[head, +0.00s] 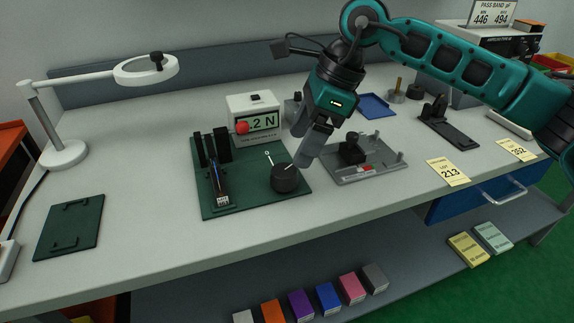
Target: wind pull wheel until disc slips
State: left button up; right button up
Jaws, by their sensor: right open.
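The black pull wheel (285,180) stands on the right front of a dark green board (250,205), with a pale line across its top. Black uprights (222,147) and a dark, narrow part with a printed end (221,192) are at the board's left; I cannot tell whether the disc is among them. A white force meter (251,104) behind shows ".2 N", its left digits hidden by a red ball (242,127). My right gripper (303,147) is open, pointing down, above and behind the wheel, apart from it. My left gripper is out of view.
A grey fixture plate (365,168) with a black block stands right of the green board. A white magnifier lamp (62,153) and a flat green plate (70,226) are at left. A blue tray (375,105) lies behind. The front table strip is mostly clear.

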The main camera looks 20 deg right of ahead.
aim_at(286, 170)
jog(key=x, duration=0.7)
jog(key=c, duration=1)
